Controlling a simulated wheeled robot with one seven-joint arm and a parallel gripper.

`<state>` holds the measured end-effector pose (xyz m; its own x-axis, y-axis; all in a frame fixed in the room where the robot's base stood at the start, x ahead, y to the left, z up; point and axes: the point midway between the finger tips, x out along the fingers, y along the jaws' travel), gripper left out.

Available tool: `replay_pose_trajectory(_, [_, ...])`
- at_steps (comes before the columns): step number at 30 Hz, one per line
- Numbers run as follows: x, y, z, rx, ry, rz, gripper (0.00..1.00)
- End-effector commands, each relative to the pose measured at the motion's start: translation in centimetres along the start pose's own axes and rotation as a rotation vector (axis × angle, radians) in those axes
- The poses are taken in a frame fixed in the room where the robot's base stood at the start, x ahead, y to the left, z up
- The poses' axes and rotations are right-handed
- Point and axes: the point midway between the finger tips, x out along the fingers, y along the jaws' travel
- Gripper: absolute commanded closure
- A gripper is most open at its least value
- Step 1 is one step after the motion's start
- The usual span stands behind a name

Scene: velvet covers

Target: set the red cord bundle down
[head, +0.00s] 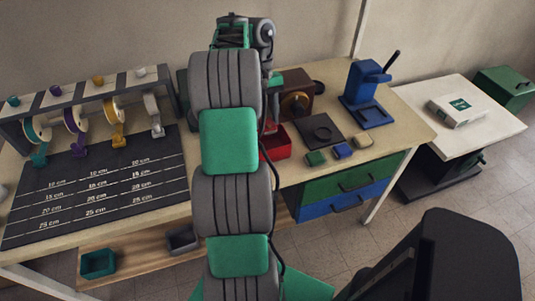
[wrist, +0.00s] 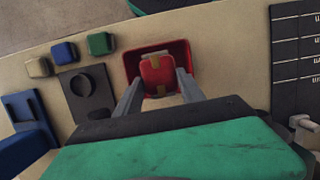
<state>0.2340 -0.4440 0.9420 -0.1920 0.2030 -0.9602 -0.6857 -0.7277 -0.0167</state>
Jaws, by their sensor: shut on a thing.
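The red cord bundle (wrist: 152,72), with a tan band, is between the two fingers of my gripper (wrist: 159,84) in the wrist view. My gripper is shut on it. Behind it in that view is a red open bin (wrist: 184,52). The bundle overlaps the bin's opening; I cannot tell whether it touches the bin floor or hangs above it. In the head view the red bin (head: 277,144) shows partly beside my arm, which hides my gripper and the bundle.
Green (head: 316,158), blue (head: 342,151) and tan (head: 363,141) small blocks lie right of the bin, near a dark plate (head: 322,130). A blue press (head: 367,95) stands farther right. A spool rack (head: 84,105) and dark measuring mat (head: 95,190) fill the bench's left side.

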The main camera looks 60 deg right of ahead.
Motion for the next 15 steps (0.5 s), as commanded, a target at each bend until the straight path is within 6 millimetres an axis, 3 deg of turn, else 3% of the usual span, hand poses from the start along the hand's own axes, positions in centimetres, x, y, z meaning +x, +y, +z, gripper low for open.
replay_pose_trajectory(9, [5.9, 0.5, -1.6, 0.006, 0.0, -0.002, 1.0])
replay_pose_trajectory(15, [8.4, 0.6, -2.3, 0.006, 0.001, -0.001, 1.0])
